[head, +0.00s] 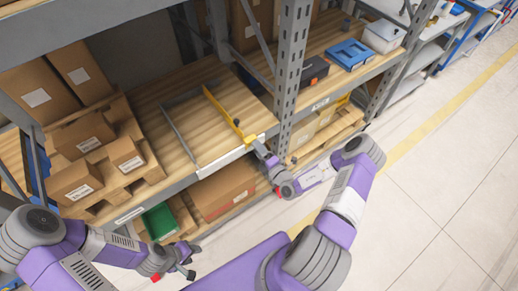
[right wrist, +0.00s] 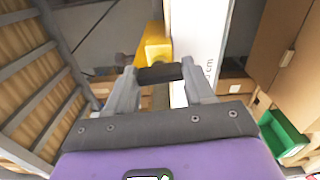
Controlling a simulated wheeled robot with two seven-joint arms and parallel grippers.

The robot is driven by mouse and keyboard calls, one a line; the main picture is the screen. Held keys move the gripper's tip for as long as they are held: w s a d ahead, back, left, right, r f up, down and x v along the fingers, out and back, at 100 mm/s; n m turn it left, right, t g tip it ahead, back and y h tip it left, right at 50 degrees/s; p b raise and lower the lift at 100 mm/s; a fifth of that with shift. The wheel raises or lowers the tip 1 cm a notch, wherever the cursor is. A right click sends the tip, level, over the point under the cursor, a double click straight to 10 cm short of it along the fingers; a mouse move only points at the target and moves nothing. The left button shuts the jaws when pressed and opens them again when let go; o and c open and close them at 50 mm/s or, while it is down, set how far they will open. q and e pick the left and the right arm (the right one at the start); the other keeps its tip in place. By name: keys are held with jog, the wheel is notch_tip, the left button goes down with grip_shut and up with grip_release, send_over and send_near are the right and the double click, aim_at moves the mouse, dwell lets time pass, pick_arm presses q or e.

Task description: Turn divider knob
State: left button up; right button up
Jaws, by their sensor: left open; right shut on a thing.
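The yellow divider (head: 222,112) stands on the wooden shelf deck, running from the back to the front edge. Its yellow end block (right wrist: 152,45) is straight ahead in the right wrist view. A dark knob (right wrist: 160,73) sits just in front of that block, between the fingers of my right gripper (right wrist: 160,80). My right gripper (head: 258,146) is shut on the knob at the shelf's front edge; the knob is mostly hidden in the head view. My left gripper (head: 176,272) is open and empty, low in front of the rack and away from the divider.
A grey divider (head: 180,132) stands left of the yellow one. Cartons (head: 84,134) on a pallet fill the left of the shelf. A grey upright (head: 292,70) stands right of my right gripper. A green bin (head: 158,222) and a carton (head: 222,188) are below. Floor at right is clear.

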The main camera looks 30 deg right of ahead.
dwell(0.3)
jog(key=o, duration=1)
jog(key=shift+o, duration=0.2)
jog(key=s, duration=0.7)
jog(key=shift+s+d, duration=0.3)
jog(key=shift+s, duration=0.05)
